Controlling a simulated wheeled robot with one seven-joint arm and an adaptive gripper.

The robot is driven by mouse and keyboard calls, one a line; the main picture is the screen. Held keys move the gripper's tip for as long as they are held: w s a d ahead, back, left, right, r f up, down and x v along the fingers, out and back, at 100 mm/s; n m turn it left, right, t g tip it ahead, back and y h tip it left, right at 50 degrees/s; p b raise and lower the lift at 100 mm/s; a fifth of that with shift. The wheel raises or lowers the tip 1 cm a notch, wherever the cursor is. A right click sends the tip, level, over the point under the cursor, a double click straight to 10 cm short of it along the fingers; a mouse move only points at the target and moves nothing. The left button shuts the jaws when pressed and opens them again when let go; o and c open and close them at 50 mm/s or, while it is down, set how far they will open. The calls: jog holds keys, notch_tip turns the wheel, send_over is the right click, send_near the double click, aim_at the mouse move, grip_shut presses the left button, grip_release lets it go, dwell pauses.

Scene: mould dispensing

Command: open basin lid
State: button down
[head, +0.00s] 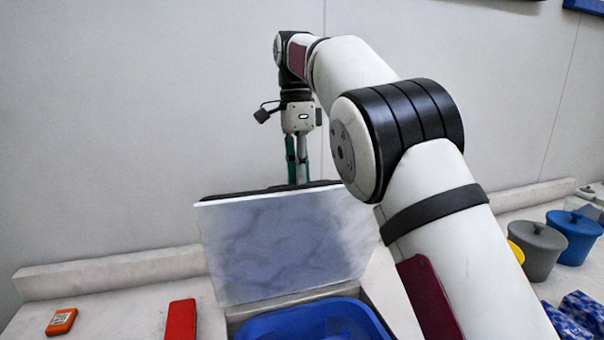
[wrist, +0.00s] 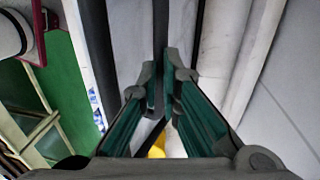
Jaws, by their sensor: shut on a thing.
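The basin lid (head: 285,245) is a pale, marbled panel with a dark far edge. It is raised steeply at the back of the blue basin (head: 312,322), whose inside is partly visible. My gripper (head: 298,180) points down at the lid's upper edge in the head view and is shut on the lid there. The fingertips are partly hidden behind that edge. In the wrist view my gripper's teal-padded fingers (wrist: 168,72) are close together, with a thin dark strip between them. The exact contact is hard to make out.
An orange device (head: 61,321) and a red box (head: 181,320) lie left of the basin. A wall rises close behind the counter.

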jog(key=f, duration=0.3)
jog(key=shift+w+a+f, duration=0.1)
jog(key=shift+w+a, duration=0.15)
jog(key=shift+w, duration=0.05)
jog(key=c, duration=0.8)
grip_release()
jog(key=shift+w+f, duration=0.15)
jog(key=shift+w, duration=0.1)
jog(key=shift+c, duration=0.4)
jog(key=shift+s, duration=0.1)
